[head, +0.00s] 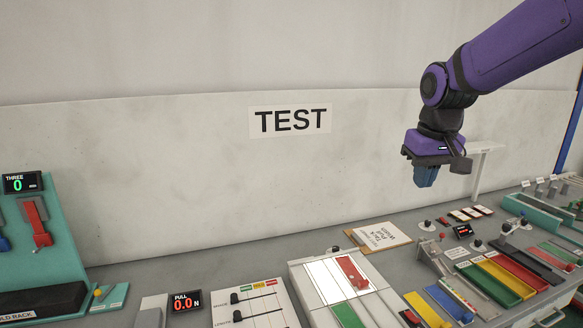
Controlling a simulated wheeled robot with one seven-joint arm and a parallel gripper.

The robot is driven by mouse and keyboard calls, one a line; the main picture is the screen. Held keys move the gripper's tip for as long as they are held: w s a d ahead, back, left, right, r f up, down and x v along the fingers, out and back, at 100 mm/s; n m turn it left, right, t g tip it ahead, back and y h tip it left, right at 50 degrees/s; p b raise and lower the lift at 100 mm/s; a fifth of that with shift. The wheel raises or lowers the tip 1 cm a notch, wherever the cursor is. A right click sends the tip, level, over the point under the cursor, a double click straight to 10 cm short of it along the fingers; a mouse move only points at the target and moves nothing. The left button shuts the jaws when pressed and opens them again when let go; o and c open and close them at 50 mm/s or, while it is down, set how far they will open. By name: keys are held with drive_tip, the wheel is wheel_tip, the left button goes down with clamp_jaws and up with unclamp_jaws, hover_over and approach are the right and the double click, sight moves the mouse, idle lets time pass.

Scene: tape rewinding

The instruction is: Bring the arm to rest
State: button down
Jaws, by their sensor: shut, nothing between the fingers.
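My gripper (426,177) hangs from my purple arm at the upper right, fingers pointing down. Its blue fingers are together with nothing between them. It is above the grey bench, in front of the pale wall, apart from everything below it.
A grey bench (240,262) runs along the wall with a TEST sign (290,121). Below my gripper are a clipboard (379,236), coloured trays (497,277) and a box with a red block (352,272). A white post (480,170) stands right of my gripper. A teal stand (62,240) is at left.

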drive_tip(key=s+d+r+t, duration=0.1)
drive_tip(key=s+d, duration=0.1)
drive_tip(key=s, duration=1)
drive_tip(key=s+d+r+m+t, duration=0.1)
drive_tip(key=s+d+t, duration=0.1)
drive_tip(key=s, duration=0.9)
drive_tip(key=shift+s+d+m, duration=0.2)
drive_tip(key=shift+s+m, duration=0.1)
drive_tip(key=shift+s, duration=0.05)
